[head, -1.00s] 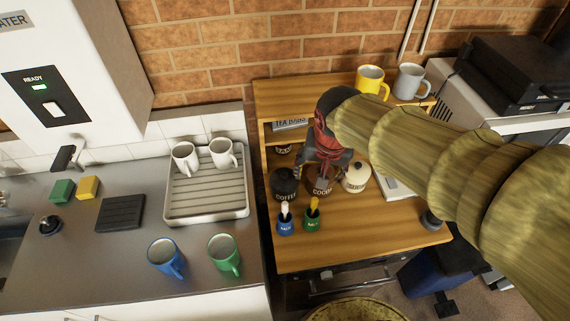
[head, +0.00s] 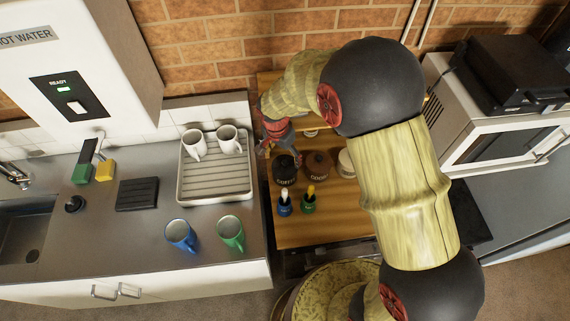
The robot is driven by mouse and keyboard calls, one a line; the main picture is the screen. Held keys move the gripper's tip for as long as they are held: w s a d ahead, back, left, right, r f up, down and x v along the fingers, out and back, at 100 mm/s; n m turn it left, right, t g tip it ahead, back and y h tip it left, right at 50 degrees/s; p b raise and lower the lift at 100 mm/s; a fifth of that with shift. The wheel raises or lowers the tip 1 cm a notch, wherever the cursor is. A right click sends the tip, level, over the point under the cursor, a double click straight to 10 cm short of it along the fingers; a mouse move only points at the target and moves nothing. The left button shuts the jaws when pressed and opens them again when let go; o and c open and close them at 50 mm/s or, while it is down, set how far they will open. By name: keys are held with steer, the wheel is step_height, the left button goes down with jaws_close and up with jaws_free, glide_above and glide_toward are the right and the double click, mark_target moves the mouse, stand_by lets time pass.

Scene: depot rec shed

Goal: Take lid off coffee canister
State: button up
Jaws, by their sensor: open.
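The coffee canister (head: 285,176) is dark, with a pale "COFFEE" label and a dark lid. It stands upright on the wooden shelf unit (head: 300,232), leftmost in a row of canisters. The lid appears seated on it. My gripper (head: 280,153) is open and empty, just above and behind the coffee canister in the picture, with its fingers spread towards the lid. I cannot tell whether a finger touches the lid.
A brown cocoa canister (head: 318,166) and a cream canister (head: 346,164) stand close to the right. Small blue (head: 285,207) and green (head: 308,205) pots with spoons stand in front. The draining rack (head: 186,188) with white mugs is left.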

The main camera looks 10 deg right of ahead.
mark_target(285, 162)
steer(key=f, duration=0.4)
steer(key=shift+w+d+f, duration=0.15)
steer(key=shift+d+f, duration=0.1)
steer(key=shift+f, duration=0.15)
steer(key=shift+c, duration=0.5)
steer(key=c, duration=0.9)
steer(key=shift+s, duration=0.2)
steer(key=c, duration=0.6)
